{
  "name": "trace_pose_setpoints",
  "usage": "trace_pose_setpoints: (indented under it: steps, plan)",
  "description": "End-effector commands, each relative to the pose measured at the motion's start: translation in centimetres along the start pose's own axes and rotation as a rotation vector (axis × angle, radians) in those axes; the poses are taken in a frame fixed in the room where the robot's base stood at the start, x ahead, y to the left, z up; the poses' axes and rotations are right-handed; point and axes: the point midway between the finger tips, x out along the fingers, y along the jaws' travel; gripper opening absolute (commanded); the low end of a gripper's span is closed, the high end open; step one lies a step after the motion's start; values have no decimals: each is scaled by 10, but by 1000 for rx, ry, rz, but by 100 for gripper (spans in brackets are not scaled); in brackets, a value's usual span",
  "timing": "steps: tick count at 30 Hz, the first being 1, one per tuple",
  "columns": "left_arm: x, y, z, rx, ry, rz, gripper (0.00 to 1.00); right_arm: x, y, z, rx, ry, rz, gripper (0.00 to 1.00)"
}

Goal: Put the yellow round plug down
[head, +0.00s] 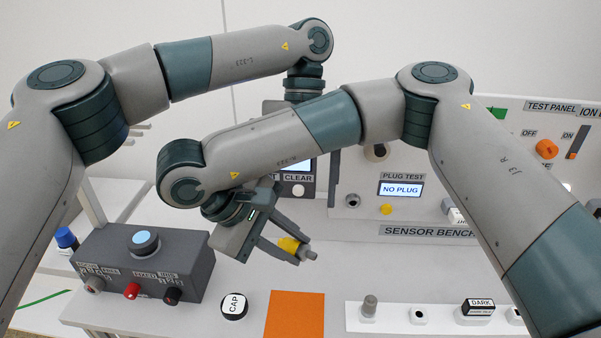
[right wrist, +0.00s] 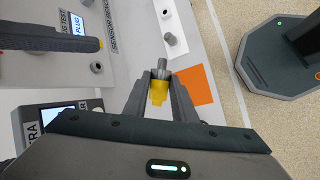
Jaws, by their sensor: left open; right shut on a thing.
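The yellow round plug (head: 288,244) has a yellow body and a grey metal tip. My right gripper (head: 287,240) is shut on it, above the bench behind the orange mat (head: 295,315). In the right wrist view the plug (right wrist: 158,92) sits between the two fingers, its grey tip pointing away from my wrist. My left gripper (head: 304,86) is higher, at the back; its fingers are hidden behind my right arm, so the picture does not show what lies between them.
A grey control box (head: 140,262) stands at left. A round CAP (head: 234,305) lies left of the mat. A white strip with several small parts (head: 393,318) lies to the right. The plug test panel (head: 401,188) reads NO PLUG and has a yellow part below it.

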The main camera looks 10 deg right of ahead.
Motion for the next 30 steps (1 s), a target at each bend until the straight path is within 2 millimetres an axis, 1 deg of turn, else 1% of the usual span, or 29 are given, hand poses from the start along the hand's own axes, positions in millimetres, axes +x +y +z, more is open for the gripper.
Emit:
trace_pose_setpoints:
  steps: [1, 9, 15, 21, 30]
  plan:
    - [8, 0, 0, 1, 1, 0, 77, 0, 0, 0, 0, 0, 0, 0]
    - [51, 0, 0, 2, 1, 1, 77, 0, 0, 0, 0, 0, 0, 0]
    - [76, 0, 0, 1, 1, -1, 77, 0, 0, 0, 0, 0, 0, 0]
    - [90, 0, 0, 0, 0, -1, 77, 0, 0, 0, 0, 0, 0, 0]
    - [92, 0, 0, 0, -1, -1, 77, 0, 0, 0, 0, 0, 0, 0]
